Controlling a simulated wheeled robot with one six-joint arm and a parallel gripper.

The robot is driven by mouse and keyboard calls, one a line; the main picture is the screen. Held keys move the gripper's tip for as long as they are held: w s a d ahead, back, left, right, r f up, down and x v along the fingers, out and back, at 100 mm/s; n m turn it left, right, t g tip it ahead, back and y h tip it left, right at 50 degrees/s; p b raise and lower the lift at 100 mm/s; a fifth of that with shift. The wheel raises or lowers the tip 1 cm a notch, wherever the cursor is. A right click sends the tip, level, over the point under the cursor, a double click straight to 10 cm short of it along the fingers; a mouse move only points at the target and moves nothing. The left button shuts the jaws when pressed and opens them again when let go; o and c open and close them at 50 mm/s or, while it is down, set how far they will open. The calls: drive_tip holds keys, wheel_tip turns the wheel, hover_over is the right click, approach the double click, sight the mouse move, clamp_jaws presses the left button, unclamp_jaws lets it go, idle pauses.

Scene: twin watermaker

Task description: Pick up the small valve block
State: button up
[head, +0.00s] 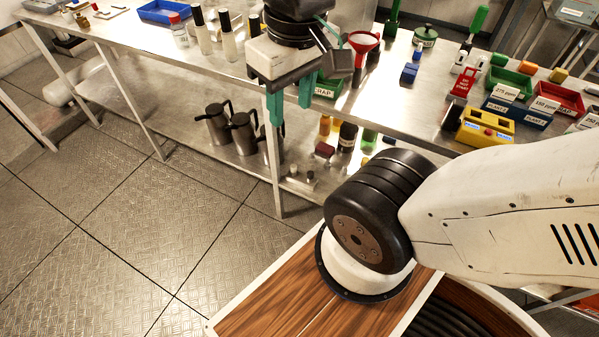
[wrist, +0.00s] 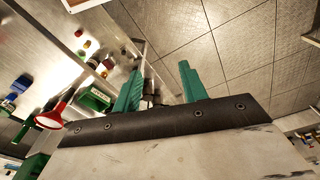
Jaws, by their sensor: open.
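My gripper (head: 291,112) has two green fingers, which point down near the front edge of the steel bench. It is open and nothing shows between the fingers; the wrist view also shows them apart (wrist: 160,76). I cannot tell for sure which thing is the small valve block. A small blue block-like piece (head: 409,73) stands on the bench to the right of the gripper, past the red funnel. Small metal pieces (head: 310,178) lie on the lower shelf, below the gripper, too small to make out.
On the steel bench (head: 130,40) stand several bottles (head: 229,38), a red funnel (head: 364,42), a green scrap tray (head: 326,88), coloured bins (head: 514,112) and a yellow box (head: 485,130). Metal jugs (head: 243,134) stand on the lower shelf. The floor (head: 110,230) at left is clear.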

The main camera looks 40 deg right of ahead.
drive_tip(key=w+d+f+n+g+h, duration=0.25)
drive_tip(key=w+d+f, duration=0.25)
drive_tip(key=f, duration=0.4)
drive_tip(key=w+d+f+n+g+h, duration=0.1)
drive_tip(key=w+d+f+g+h, duration=0.3)
drive_tip(key=f, duration=0.4)
drive_tip(key=w+d+f+n+g+h, duration=0.25)
drive_tip(key=w+d+f, duration=0.25)
drive_tip(key=d+f, duration=0.3)
drive_tip(key=n+t+h, duration=0.5)
drive_tip(key=n+t, duration=0.4)
drive_tip(key=n, duration=0.5)
approach(308, 179)
drive_tip(key=s+d+r, duration=0.2)
drive_tip(key=s+d, duration=0.1)
drive_tip(key=s, duration=0.3)
drive_tip(key=w+d+f+t, duration=0.1)
drive_tip(key=w+d, duration=0.1)
drive_tip(key=w+d+f+n+t+y, duration=0.1)
drive_tip(key=w+f, duration=0.1)
drive_tip(key=w+d+f+t, duration=0.1)
drive_tip(key=w+d+f, duration=0.1)
drive_tip(key=shift+w+d+f+n, duration=0.1)
drive_tip(key=shift+w+d+n, duration=0.1)
drive_tip(key=shift+d+n, duration=0.2)
drive_tip(key=shift+d, duration=0.15)
clamp_jaws()
